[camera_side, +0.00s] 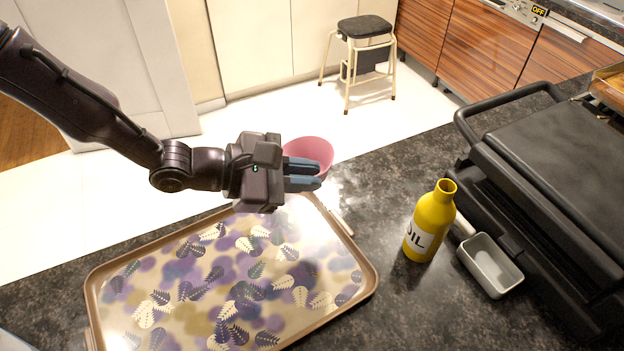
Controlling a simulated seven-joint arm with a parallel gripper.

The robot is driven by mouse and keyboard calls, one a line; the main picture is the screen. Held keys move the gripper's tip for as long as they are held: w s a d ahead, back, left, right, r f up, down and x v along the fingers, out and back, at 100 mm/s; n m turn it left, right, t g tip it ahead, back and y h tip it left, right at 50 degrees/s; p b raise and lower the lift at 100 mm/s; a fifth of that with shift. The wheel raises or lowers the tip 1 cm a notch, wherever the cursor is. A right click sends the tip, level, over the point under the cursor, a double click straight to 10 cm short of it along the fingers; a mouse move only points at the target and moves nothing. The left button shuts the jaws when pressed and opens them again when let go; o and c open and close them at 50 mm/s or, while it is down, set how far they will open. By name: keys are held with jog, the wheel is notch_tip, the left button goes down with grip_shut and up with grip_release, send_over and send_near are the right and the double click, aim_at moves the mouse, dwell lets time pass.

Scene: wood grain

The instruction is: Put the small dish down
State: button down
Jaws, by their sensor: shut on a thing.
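A small pink dish (312,151) is held at the tips of my gripper (304,177). My gripper is shut on the dish's near side, and its blue-grey fingers cover part of the wall. The dish is in the air, above the far edge of the counter as seen from the side. Its opening faces up and looks empty, and its lower part is partly hidden behind the fingers.
A patterned tray (372,283) lies on the dark counter below my gripper. A yellow oil bottle (430,222), a small metal container (490,264) and a black grill (555,170) stand to the right. Counter between tray and bottle is clear.

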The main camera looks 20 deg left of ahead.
jog(key=shift+s+a+r, duration=0.15)
jog(key=shift+s+a, duration=0.05)
jog(key=a, duration=0.1)
jog(key=w+a+r, duration=0.1)
jog(key=a, duration=0.1)
jog(key=shift+w+a+r+y, duration=0.1)
jog(key=shift+w+r+y, duration=0.2)
jog(key=shift+r+y, duration=0.1)
jog(key=s+a+f+m+g+h, duration=0.1)
jog(key=s+a+m+g, duration=0.25)
jog(key=s, duration=0.65)
jog(key=s+a+f+m+g, duration=0.1)
jog(key=s+a+m+g, duration=0.3)
jog(key=s, duration=0.6)
send_over(269, 277)
jog(key=shift+n, duration=0.45)
jog(key=f, duration=0.8)
jog(key=shift+s+a+f, duration=0.2)
jog(key=shift+s+f, duration=0.05)
jog(key=shift+s, duration=0.1)
jog(key=shift+w+d+f, duration=0.1)
jog(key=shift+w+f, duration=0.05)
jog(key=shift+f, duration=0.05)
jog(key=shift+w+d+f, duration=0.15)
jog(key=shift+f, duration=1.6)
jog(key=shift+f, duration=0.1)
